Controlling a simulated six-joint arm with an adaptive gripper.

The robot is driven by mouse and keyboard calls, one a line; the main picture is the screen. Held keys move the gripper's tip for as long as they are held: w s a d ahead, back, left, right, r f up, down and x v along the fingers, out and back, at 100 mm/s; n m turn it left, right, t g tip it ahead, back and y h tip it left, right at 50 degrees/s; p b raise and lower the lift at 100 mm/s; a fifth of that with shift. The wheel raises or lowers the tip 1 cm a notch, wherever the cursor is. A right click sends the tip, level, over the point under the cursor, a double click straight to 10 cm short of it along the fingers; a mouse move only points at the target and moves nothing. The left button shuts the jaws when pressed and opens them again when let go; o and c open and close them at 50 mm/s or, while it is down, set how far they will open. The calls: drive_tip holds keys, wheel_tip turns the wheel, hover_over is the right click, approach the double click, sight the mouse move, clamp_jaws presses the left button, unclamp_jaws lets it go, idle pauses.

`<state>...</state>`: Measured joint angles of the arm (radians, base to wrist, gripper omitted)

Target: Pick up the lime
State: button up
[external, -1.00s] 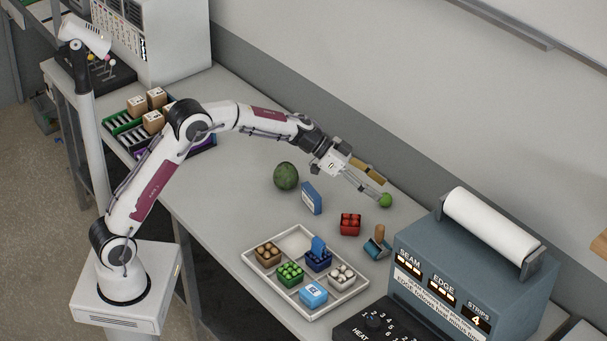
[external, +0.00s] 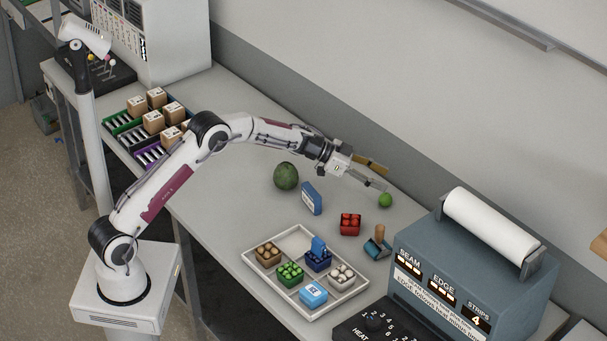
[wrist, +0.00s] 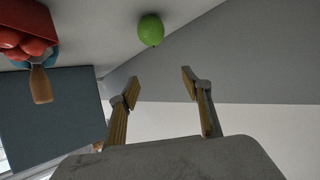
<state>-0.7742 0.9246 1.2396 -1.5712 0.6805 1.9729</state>
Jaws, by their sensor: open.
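The lime (external: 385,200) is a small bright green ball on the table, near the wall side. In the wrist view the lime (wrist: 151,30) shows at the top, beyond the fingertips and apart from them. My gripper (external: 377,176) is open and empty, just above and to the left of the lime in the external view. In the wrist view the two fingers of my gripper (wrist: 160,90) are spread with nothing between them.
A red box of red balls (external: 350,223) and a wooden-handled tool (external: 378,243) lie nearby. A dark green round fruit (external: 286,176) and a blue box (external: 311,198) stand to the left. A white divided tray (external: 350,293) is in front. A grey-blue machine (external: 470,265) stands right.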

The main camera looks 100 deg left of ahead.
sight(379, 196)
drive_tip(key=shift+f, duration=0.15)
drive_tip(key=shift+f, duration=1.65)
drive_tip(key=shift+w+f, duration=0.1)
drive_tip(key=shift+f, duration=1.8)
drive_tip(key=shift+x, duration=1.3)
drive_tip(key=shift+w+r, duration=0.1)
drive_tip(key=c, duration=1.1)
